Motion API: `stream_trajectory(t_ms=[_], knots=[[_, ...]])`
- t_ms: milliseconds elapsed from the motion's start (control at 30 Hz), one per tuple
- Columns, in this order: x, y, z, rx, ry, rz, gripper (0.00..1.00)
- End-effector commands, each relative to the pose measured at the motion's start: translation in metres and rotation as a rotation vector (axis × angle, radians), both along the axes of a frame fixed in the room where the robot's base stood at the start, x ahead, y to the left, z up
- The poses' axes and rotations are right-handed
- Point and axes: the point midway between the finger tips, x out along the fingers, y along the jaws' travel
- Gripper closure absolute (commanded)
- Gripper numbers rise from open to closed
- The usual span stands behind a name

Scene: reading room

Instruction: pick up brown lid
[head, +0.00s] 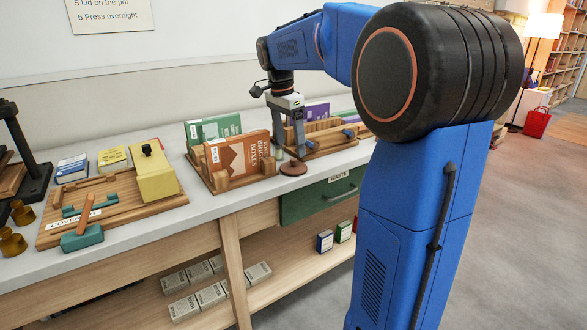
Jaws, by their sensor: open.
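The brown lid (293,169) is a small round disc with a raised knob. It lies on the light grey counter (225,203) near its front edge, just above the green drawer. My gripper (290,150) points down from the arm over the counter, with its fingers apart and nothing seen between them. Its fingertips are just above or behind the lid's knob in the head view. I cannot tell from this one view whether they touch the knob.
A wooden rack with an orange book (238,154) and a green book (212,128) stands left of the lid. Another wooden rack (325,138) stands to the right. A wooden board (110,207) with a yellow block (155,175) is further left. A green drawer (320,194) is below.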

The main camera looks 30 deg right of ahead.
Motion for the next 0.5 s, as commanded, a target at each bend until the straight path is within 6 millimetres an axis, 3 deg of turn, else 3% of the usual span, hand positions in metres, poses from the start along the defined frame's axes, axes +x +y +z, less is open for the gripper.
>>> stream_trajectory(t_ms=[367, 500], knots=[[0.001, -0.006, -0.029, 0.000, 0.002, 0.000, 0.23], [0.003, -0.013, -0.048, 0.001, 0.003, 0.000, 0.23]])
